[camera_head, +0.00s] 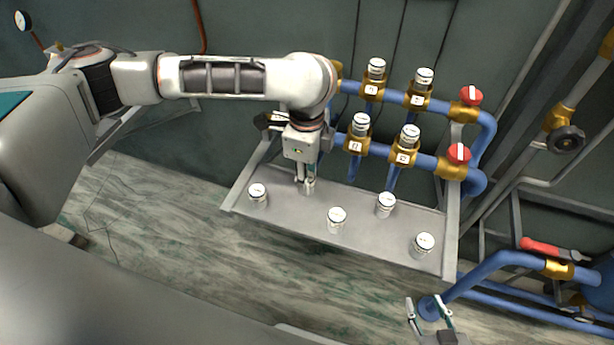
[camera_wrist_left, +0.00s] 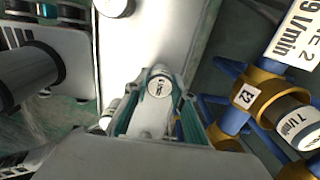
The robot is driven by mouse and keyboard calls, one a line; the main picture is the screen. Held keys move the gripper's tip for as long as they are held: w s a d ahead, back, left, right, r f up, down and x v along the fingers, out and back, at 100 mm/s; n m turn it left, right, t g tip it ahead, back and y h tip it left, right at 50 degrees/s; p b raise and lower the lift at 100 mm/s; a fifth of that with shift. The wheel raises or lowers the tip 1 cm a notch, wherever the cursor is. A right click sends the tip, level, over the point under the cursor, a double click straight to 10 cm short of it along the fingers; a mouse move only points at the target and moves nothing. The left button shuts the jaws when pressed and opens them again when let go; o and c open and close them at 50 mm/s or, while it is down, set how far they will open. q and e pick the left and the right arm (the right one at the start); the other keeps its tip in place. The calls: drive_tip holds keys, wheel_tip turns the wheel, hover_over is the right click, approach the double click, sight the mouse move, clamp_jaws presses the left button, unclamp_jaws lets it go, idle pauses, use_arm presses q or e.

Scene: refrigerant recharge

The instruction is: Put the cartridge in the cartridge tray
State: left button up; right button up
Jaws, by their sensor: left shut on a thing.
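My left gripper (camera_head: 309,187) is shut on a small white cartridge with a dark-edged cap, held upright at the back left of the grey metal tray (camera_head: 285,222). In the left wrist view the held cartridge (camera_wrist_left: 160,86) shows between the fingers of the left gripper (camera_wrist_left: 158,100). I cannot tell whether its base touches the tray. Similar cartridges stand on the tray: one at the left (camera_head: 258,196), one at the front middle (camera_head: 336,220), one at the back right (camera_head: 385,205) and one at the front right (camera_head: 424,245).
Behind the tray, blue pipes (camera_head: 430,165) carry brass sockets with upright cartridges (camera_head: 409,138) and red-knobbed valves (camera_head: 459,153).

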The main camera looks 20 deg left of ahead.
use_arm(q)
drive_tip(key=o, duration=1.2)
drive_tip(key=shift+c, duration=0.2)
wheel_tip(320, 180, up, 12)
drive_tip(key=p, duration=0.3)
drive_tip(key=shift+r, duration=0.15)
